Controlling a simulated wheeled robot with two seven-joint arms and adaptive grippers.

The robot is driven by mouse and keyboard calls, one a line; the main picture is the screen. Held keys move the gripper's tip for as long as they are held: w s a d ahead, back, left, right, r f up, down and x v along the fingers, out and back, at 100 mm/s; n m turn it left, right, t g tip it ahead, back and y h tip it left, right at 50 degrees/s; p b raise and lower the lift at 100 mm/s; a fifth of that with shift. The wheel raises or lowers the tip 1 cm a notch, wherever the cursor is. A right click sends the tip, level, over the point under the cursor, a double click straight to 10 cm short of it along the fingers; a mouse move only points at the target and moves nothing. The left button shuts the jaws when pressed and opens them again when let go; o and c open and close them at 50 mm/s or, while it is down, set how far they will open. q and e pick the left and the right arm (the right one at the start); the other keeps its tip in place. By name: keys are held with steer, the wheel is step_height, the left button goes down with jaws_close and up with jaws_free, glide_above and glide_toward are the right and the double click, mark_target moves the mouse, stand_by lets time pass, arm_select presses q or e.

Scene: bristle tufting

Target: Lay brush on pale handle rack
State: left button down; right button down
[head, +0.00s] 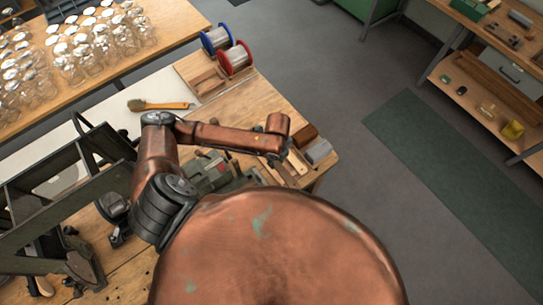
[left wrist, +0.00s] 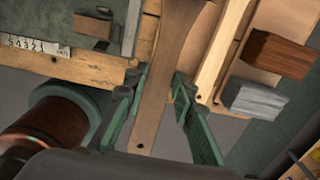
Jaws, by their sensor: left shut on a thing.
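My left gripper (left wrist: 158,85) has its green fingers closed on either side of a flat brown wooden handle (left wrist: 157,105) with a small hole at its near end. The handle runs away from the gripper over the bench edge; its far end is out of the left wrist view, so bristles cannot be seen. In the head view my copper forearm mostly hides this gripper at the bench's right end. A brush (head: 158,105) with dark bristles and an orange-yellow handle lies on the pale left part of the bench. A pale wooden strip (left wrist: 222,45) lies right of the held handle. My right gripper is not identifiable.
A red-brown block (left wrist: 277,54) and a grey block (left wrist: 254,98) sit right of the strip. A blue spool (head: 216,39) and a red spool (head: 235,58) stand at the bench's far end. Several glass jars (head: 100,45) fill another table. Open floor lies right.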

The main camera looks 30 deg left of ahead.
arm_select(q)
steer(key=w+a+f, duration=0.1)
steer(key=f, duration=0.1)
steer(key=w+a+f, duration=0.1)
steer(key=a+f, duration=0.1)
steer(key=w+a+f, duration=0.1)
steer(key=w+f, duration=0.1)
steer(key=shift+a+f, duration=0.1)
steer(key=shift+a, duration=0.05)
steer(key=shift+w+a+f, duration=0.1)
steer(key=shift+f, duration=1.55)
steer(key=shift+f, duration=0.15)
steer(key=c, duration=1.7)
jaws_free()
steer(key=shift+o, duration=0.4)
step_height(320, 180, up, 12)
steer(key=shift+r, duration=0.2)
